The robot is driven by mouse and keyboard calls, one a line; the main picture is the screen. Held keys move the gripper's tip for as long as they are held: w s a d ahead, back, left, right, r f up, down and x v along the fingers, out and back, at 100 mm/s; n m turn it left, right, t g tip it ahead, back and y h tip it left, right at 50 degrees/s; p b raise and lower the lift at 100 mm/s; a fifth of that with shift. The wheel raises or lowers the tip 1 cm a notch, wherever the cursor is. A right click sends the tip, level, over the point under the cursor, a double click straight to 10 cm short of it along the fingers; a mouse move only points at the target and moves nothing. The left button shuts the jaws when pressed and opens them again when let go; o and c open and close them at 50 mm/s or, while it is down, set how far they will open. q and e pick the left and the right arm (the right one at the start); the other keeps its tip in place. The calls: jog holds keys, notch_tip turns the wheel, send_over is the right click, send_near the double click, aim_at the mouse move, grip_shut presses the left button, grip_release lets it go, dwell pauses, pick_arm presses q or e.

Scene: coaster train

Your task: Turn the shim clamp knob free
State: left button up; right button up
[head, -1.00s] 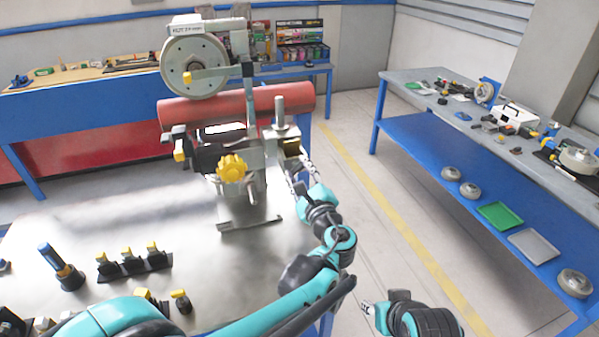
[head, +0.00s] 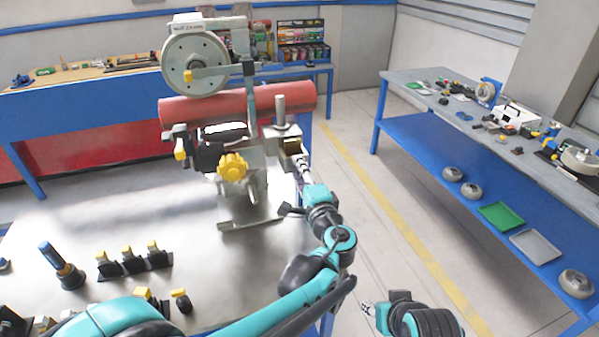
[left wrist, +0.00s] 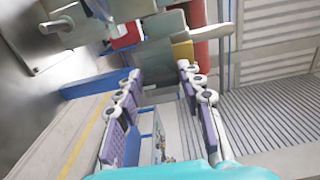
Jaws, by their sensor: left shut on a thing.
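A yellow star knob (head: 232,168) faces me on the front of the grey clamp fixture on the metal table. A brass block (head: 291,146) sits at the fixture's right side, below an upright grey stud (head: 280,110). The brass also shows in the left wrist view (left wrist: 182,51). My left gripper (head: 299,158) is shut on a part at the fixture's right end, beside the brass block. In the left wrist view its purple-padded fingers (left wrist: 158,76) stand apart around the end of a grey part; the exact grip is hard to see. My right gripper (head: 370,308) is away at the lower right, its jaws unclear.
A red cylinder (head: 235,105) lies across the fixture, with a grey wheel (head: 194,65) above it. Black holders with yellow tops (head: 130,262) and a blue-handled tool (head: 62,265) stand at the table's left. Open floor separates the right-hand bench (head: 500,120).

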pick_arm(q)
jog(key=shift+n, duration=0.3)
dwell(0.4)
jog(key=o, duration=1.2)
jog(key=shift+c, duration=0.2)
jog(key=shift+s, duration=0.1)
jog(key=v, duration=0.7)
jog(key=shift+s, duration=0.1)
